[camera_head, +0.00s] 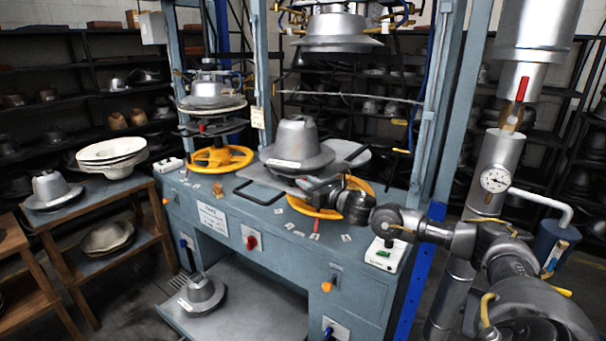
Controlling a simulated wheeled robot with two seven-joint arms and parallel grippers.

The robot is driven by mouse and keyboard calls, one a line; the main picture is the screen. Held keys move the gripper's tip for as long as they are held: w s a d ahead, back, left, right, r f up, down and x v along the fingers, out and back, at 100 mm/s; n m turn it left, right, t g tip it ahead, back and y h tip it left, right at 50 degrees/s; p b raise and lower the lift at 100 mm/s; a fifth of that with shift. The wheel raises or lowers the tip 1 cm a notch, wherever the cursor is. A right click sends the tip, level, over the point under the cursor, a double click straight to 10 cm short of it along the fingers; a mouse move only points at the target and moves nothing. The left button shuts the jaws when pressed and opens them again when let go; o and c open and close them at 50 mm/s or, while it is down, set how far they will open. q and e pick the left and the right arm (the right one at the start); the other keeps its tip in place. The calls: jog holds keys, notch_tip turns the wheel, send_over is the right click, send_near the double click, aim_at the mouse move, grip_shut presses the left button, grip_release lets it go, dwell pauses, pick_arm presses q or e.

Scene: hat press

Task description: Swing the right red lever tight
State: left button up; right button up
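A small, thin red lever (315,229) stands at the front rim of the right yellow handwheel (300,209), on the blue-grey press table (262,217). Another small red piece (187,173) shows by the left yellow handwheel (221,158). My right arm comes in from the right, low over the table. My dark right gripper (312,187) is over the right handwheel, behind and above the red lever and apart from it. The gripper covers part of the wheel. Its fingers blend into the dark tray behind, so their opening is unclear. My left gripper is not in view.
A grey metal hat form (297,143) stands just behind my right gripper. A red handle (522,89) sits on the thick pipe at right, above a gauge (495,180). A red knob (251,242) is on the press front. Blue-grey uprights flank the work area.

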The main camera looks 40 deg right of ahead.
aim_at(291, 179)
jog(key=shift+w+p, duration=0.35)
jog(key=shift+w, duration=0.95)
jog(key=shift+c, duration=0.3)
